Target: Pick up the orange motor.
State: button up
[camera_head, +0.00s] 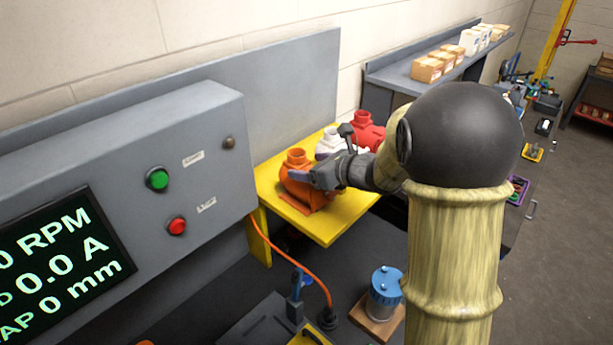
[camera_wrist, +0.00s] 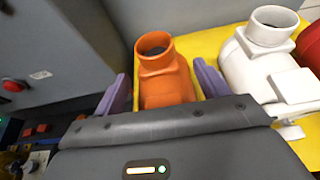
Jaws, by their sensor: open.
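The orange motor (camera_head: 299,187) stands on a yellow shelf (camera_head: 323,232) beside the grey control panel. In the wrist view the orange motor (camera_wrist: 166,76) stands between the two purple fingers of my gripper (camera_wrist: 165,88), with its round open neck up. My gripper (camera_head: 318,178) reaches in from the right in the head view and is open. Small gaps show between the fingers and the motor. The lower part of the motor is hidden behind my gripper body in the wrist view.
A white motor (camera_wrist: 262,62) stands close to the right finger, with a red motor (camera_head: 365,132) beyond it. The grey panel (camera_head: 128,150) with green and red buttons is close on the left. A blue-lidded jar (camera_head: 385,287) stands below the shelf.

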jog(key=shift+w+a+f, duration=0.25)
jog(key=shift+w+a, duration=0.15)
jog(key=shift+s, duration=0.1)
grip_shut()
jog(key=shift+r, duration=0.1)
dwell(0.4)
